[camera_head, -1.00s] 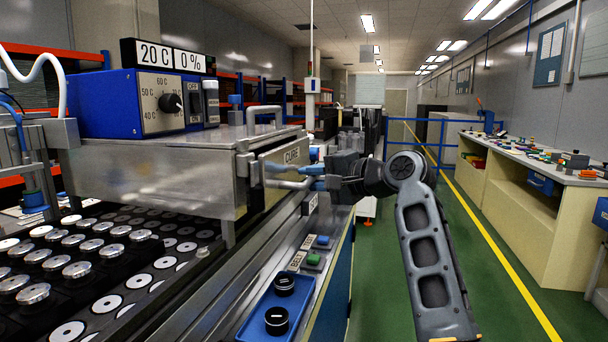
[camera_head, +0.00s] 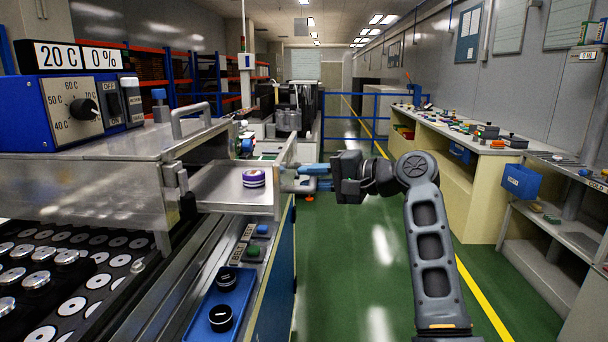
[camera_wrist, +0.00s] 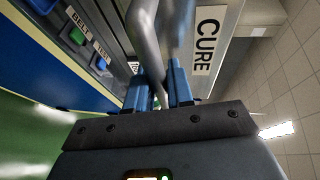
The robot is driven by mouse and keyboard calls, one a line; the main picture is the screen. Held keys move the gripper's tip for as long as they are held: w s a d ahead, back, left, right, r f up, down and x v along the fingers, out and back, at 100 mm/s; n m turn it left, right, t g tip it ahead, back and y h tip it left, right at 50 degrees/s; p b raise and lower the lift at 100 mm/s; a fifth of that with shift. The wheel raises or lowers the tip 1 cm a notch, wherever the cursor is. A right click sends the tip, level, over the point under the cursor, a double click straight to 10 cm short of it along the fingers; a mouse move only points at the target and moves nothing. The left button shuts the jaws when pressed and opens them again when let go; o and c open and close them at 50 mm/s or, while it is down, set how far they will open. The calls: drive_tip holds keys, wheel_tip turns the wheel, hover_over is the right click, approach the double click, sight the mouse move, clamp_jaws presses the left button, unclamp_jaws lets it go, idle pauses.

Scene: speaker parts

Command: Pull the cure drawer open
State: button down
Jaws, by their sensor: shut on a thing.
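The cure drawer (camera_head: 228,190) is pulled out of the metal cure box (camera_head: 100,185) toward the right, and its tray is exposed. A small purple and white round part (camera_head: 254,178) sits on the tray. My gripper (camera_head: 312,177) is at the drawer's front, its blue fingers shut on the drawer handle. In the wrist view the blue fingers of my gripper (camera_wrist: 160,88) are on either side of the grey handle (camera_wrist: 163,40), beside the CURE label (camera_wrist: 208,40) on the drawer front.
A control box (camera_head: 80,108) with a dial stands on the cure box, under displays reading 20 C and 0 %. A blue tray (camera_head: 215,312) with two black round parts lies below the drawer. Green floor (camera_head: 370,250) is free on the right. A workbench (camera_head: 465,160) stands beyond.

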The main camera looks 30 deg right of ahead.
drive_tip(key=c, duration=1.1)
unclamp_jaws()
drive_tip(key=shift+s, duration=0.1)
drive_tip(key=v, duration=0.7)
drive_tip(key=shift+s+d, duration=0.2)
drive_tip(key=shift+s, duration=0.05)
